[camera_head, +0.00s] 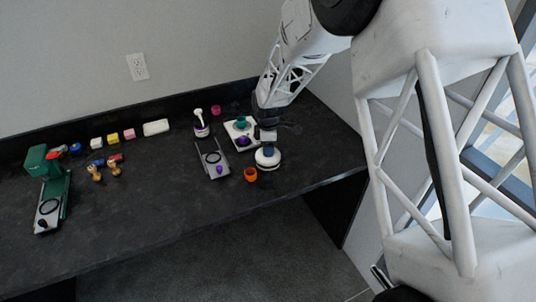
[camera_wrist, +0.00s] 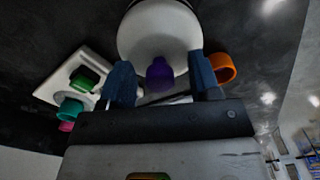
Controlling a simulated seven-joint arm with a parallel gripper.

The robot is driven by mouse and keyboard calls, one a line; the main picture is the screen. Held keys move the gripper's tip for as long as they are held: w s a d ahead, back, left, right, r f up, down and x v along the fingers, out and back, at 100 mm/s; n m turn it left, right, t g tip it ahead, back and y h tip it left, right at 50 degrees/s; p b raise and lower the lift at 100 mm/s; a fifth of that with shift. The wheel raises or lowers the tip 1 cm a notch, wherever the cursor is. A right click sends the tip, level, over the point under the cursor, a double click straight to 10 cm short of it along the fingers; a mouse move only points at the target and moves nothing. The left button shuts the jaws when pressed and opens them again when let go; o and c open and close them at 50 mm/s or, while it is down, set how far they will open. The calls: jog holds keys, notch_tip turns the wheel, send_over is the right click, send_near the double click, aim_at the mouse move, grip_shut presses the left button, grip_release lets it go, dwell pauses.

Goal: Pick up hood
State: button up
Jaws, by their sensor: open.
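A white round, dome-like piece (camera_head: 267,160), which looks like the hood, stands on the dark table near its right end. In the wrist view the white round piece (camera_wrist: 160,32) fills the top middle, with a purple knob (camera_wrist: 159,73) in front of it. My gripper (camera_head: 268,147) is right above this piece in the head view. In the wrist view my gripper (camera_wrist: 162,82) is open, with one blue finger on each side of the purple knob. I cannot tell whether the fingers touch it. The gripper hides part of the piece in the head view.
An orange cup (camera_head: 250,174) stands close by. A white plate with a teal cup (camera_head: 241,122) and a grey tray (camera_head: 210,155) lie to the left. A pink cylinder (camera_head: 215,110) is behind. A green machine (camera_head: 50,175) stands far left. The front middle table is clear.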

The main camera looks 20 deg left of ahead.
jog(key=c, duration=1.1)
jog(key=shift+o, duration=0.2)
jog(key=shift+r, duration=0.1)
jog(key=shift+r, duration=0.9)
jog(key=shift+s+d+r, duration=0.1)
jog(key=shift+s+r, duration=0.05)
jog(key=shift+r, duration=0.3)
jog(key=shift+s+d+r, duration=0.1)
jog(key=shift+r, duration=0.3)
jog(key=s+d+r, duration=0.1)
jog(key=s+d, duration=0.7)
jog(key=s, duration=0.4)
jog(key=shift+s+d+r, duration=0.15)
jog(key=shift+s+d, duration=0.1)
jog(key=shift+s, duration=0.15)
